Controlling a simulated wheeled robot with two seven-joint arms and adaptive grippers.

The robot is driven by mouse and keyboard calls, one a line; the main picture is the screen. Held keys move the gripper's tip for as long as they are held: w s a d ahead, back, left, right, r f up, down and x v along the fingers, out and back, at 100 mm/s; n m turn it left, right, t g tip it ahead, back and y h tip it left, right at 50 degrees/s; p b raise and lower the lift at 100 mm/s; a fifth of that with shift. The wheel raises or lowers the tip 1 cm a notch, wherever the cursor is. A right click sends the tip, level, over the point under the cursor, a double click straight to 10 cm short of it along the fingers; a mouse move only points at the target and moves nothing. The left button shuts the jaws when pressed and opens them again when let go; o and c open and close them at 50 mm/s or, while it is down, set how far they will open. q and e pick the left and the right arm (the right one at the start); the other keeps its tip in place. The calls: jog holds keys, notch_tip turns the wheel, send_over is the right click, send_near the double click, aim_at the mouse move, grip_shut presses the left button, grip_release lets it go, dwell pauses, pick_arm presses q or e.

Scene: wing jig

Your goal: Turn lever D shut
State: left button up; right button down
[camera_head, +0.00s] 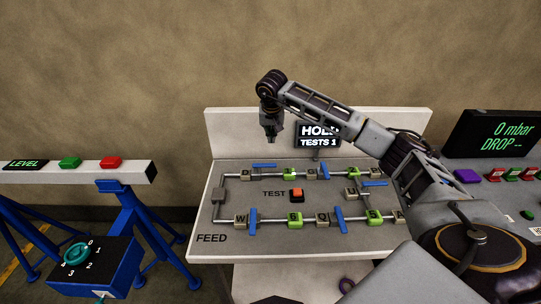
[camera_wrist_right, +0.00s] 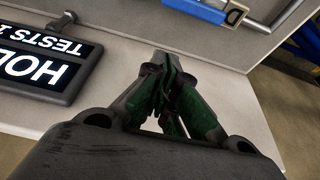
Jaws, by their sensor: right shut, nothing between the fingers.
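Lever D is a blue bar (camera_head: 264,165) on the top run of pipe at the left of the jig board, beside a block marked D (camera_head: 246,171). The bar lies along the pipe. In the right wrist view the blue bar (camera_wrist_right: 205,11) and its D block (camera_wrist_right: 235,14) show at the top edge, partly cut off. My right gripper (camera_head: 274,141) is shut and empty, pointing down above and behind the lever, apart from it. Its closed fingers (camera_wrist_right: 163,65) fill the middle of the right wrist view. My left gripper is not in view.
Several other blue levers, such as one at the lower left (camera_head: 252,222), sit on the pipe loop. A HOLD TESTS 1 sign (camera_head: 318,134) stands right of my gripper. An orange TEST button (camera_head: 296,194) is inside the loop. A back panel (camera_head: 230,130) rises behind.

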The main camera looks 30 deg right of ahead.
jog(key=shift+p+x, duration=0.75)
jog(key=shift+x, duration=4.15)
jog(key=shift+f, duration=0.1)
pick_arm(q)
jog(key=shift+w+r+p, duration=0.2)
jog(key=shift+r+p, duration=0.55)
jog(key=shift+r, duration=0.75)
pick_arm(e)
jog(key=shift+s+a, duration=0.5)
jog(key=shift+s, duration=0.3)
jog(key=shift+s+a, duration=0.5)
jog(key=shift+s, duration=0.3)
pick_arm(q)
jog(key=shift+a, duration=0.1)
